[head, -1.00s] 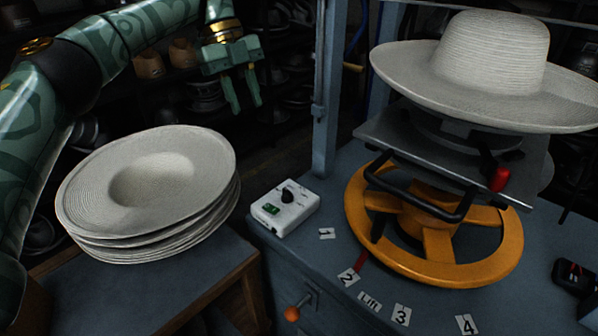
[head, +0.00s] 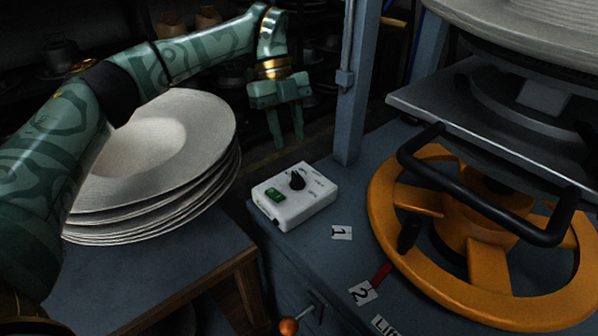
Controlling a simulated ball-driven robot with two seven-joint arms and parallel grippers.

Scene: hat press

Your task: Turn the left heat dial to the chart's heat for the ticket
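The left heat dial is a black knob (head: 297,180) on top of a small white control box (head: 312,208). The box has a green display or switch (head: 275,195) and stands at the left corner of the blue press table. Small markings surround the knob, too small to read. My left gripper (head: 287,141) hangs above and behind the box, fingers pointing down and apart, with nothing between them. It does not touch the dial. My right gripper is out of view. No chart or ticket can be made out.
A stack of pale straw hats (head: 150,165) stands on the left table (head: 190,262). An orange handwheel (head: 392,248) with a black bar handle (head: 470,192) fills the right. A blue post (head: 352,90) rises behind the box. Number cards (head: 341,232) lie on the press table.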

